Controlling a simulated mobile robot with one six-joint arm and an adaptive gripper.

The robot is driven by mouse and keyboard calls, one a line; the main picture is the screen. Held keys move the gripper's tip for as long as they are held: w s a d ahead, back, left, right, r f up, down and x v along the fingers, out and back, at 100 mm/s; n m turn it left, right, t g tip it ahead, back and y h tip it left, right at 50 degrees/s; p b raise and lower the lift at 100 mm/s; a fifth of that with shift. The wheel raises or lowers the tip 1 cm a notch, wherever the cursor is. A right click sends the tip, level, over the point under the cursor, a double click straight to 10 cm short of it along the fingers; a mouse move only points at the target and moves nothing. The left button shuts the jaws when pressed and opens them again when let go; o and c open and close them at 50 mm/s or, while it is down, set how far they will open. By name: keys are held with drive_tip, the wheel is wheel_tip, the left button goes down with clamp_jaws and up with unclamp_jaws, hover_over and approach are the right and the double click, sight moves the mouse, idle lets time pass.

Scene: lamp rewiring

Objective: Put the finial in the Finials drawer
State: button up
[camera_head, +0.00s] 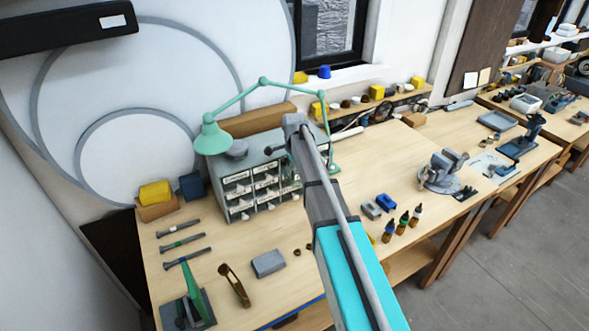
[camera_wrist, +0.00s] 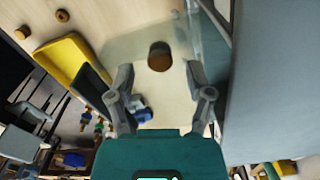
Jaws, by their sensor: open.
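The grey drawer cabinet (camera_head: 232,186) stands on the workbench in the head view. It has rows of small drawers with pale labels, too small to read; my arm covers its right part. In the wrist view my gripper (camera_wrist: 160,80) is open, with one finger on each side. A short dark-brown round piece (camera_wrist: 159,56) shows between and just beyond the fingertips, touching neither. It may be the finial, but I cannot tell for sure. In the head view my arm hides the gripper and this piece.
A green lamp (camera_head: 213,138) arches over the cabinet. Small brown pieces (camera_head: 297,252), a grey block (camera_head: 269,263) and dropper bottles (camera_head: 404,219) lie or stand in front. A large grey surface (camera_wrist: 275,80) fills the wrist view's right side, close to my gripper.

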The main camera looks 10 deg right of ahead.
wheel_tip(320, 180, up, 10)
drive_tip(key=p, duration=0.9)
idle(0.7)
drive_tip(key=s+n, duration=1.7)
drive_tip(key=s, duration=1.2)
drive_tip(key=shift+d, duration=0.15)
